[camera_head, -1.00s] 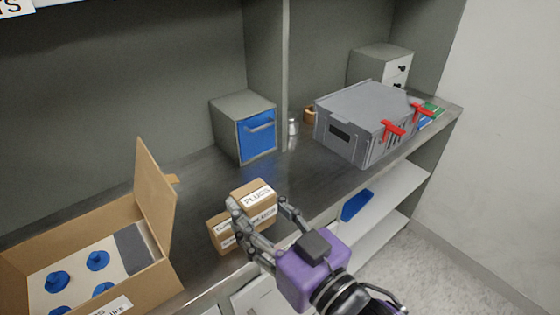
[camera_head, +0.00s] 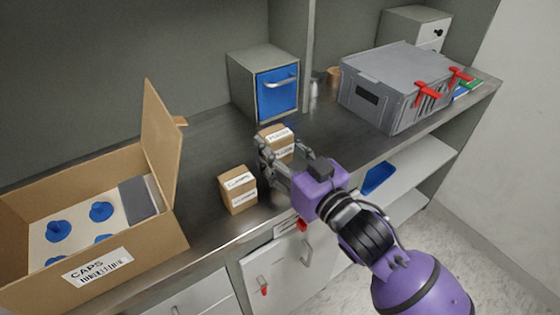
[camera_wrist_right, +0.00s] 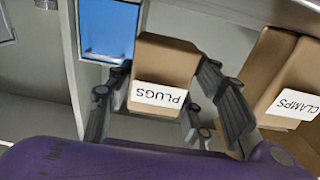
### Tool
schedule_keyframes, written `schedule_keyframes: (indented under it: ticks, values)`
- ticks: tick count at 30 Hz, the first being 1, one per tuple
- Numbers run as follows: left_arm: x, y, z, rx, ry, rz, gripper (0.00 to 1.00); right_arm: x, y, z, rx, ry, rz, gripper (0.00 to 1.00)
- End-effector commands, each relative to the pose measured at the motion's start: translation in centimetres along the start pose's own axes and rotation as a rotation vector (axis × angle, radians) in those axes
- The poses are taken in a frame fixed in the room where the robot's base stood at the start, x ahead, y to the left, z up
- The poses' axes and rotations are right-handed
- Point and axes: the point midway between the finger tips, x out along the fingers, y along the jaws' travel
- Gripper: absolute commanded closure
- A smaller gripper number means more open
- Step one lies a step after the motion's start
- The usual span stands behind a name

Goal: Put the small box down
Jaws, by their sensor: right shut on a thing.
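My right gripper (camera_head: 286,163) is shut on a small brown box (camera_head: 276,140) with a white label. In the right wrist view the same box (camera_wrist_right: 163,72) reads PLUGS and sits between the fingers of my gripper (camera_wrist_right: 165,105). In the head view it is at the counter (camera_head: 205,150), in front of the blue-fronted cabinet; I cannot tell whether its base touches the surface. A second small box (camera_head: 238,190) stands on the counter to its left, apart from it. It shows as the CLAMPS box (camera_wrist_right: 285,80) in the wrist view. My left gripper is not in view.
An open CAPS carton (camera_head: 150,255) with blue knobs stands at the left. A grey cabinet with a blue drawer (camera_head: 277,92) is behind the held box. A grey crate (camera_head: 395,85) with red clamps stands at the right. Bare counter lies between the carton and the small boxes.

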Motion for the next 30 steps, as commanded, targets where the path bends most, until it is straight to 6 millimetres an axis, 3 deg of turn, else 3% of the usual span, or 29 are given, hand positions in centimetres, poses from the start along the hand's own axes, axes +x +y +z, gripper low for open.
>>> schedule_keyframes:
  ticks: [7,18,19,21,23,30]
  values:
    - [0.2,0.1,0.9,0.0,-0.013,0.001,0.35,0.2,0.2,3.2,0.0,-0.001,0.001,0.85]
    - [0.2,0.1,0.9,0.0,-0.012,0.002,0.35,0.1,0.1,3.6,-0.001,0.001,0.001,0.85]
    - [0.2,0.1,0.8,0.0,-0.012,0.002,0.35,0.1,0.1,3.6,-0.001,-0.001,0.001,0.49]
    - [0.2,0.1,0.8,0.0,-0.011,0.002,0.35,0.1,0.1,3.6,-0.001,-0.001,0.001,0.4]
    - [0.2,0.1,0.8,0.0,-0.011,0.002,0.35,0.1,0.1,3.6,-0.001,-0.001,0.001,0.33]
    - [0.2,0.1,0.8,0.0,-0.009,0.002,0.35,0.1,0.1,3.6,-0.001,-0.001,0.001,0.33]
